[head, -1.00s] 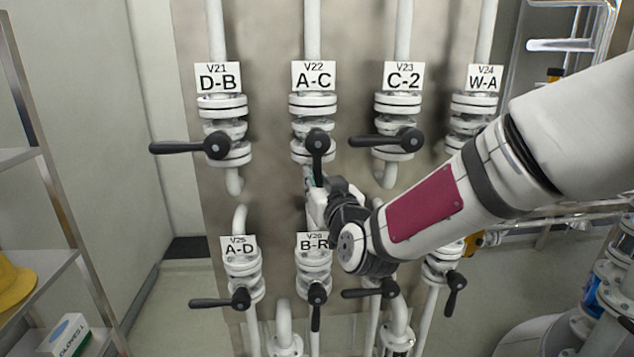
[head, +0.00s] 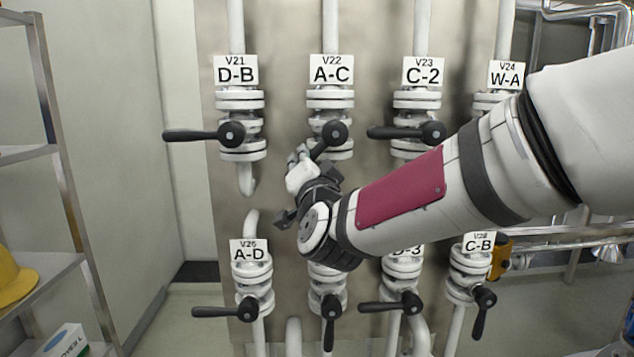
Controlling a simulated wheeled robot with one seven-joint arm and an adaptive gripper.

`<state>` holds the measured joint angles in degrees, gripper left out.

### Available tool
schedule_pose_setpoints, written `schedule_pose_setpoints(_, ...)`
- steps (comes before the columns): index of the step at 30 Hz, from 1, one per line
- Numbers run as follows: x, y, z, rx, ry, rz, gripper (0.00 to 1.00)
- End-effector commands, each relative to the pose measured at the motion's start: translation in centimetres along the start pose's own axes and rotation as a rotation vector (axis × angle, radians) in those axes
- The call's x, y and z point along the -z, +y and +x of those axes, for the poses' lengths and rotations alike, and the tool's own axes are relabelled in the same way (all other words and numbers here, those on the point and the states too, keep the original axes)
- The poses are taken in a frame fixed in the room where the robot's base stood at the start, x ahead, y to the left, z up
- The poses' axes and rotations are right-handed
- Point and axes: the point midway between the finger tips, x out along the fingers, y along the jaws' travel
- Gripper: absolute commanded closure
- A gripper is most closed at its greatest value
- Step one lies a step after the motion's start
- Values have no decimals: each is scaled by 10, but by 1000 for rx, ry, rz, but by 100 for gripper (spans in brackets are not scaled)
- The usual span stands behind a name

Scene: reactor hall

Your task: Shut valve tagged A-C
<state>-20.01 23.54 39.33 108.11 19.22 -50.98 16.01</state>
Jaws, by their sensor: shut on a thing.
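The valve tagged A-C (head: 331,98) is in the upper row in the head view, second from left, under its white V22 tag (head: 332,71). Its black lever (head: 326,142) slants from the hub down and to the left. My gripper (head: 312,158) is shut on the lower left end of this lever. The fingers and part of the lever's end are hard to tell apart.
Valve D-B (head: 240,120) at left and valve C-2 (head: 418,118) at right have levers pointing left. Valves A-D (head: 252,280) and C-B (head: 470,270) are in the lower row. A shelf (head: 50,270) with a yellow helmet (head: 14,280) stands far left.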

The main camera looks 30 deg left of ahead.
Motion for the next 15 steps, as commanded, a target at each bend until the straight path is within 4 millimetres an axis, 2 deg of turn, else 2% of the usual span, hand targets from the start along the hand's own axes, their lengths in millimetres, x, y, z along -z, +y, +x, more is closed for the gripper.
schedule_pose_setpoints(1,-2,-7,1,11,8,47,100)
schedule_pose_setpoints(15,8,-41,7,12,92,472,100)
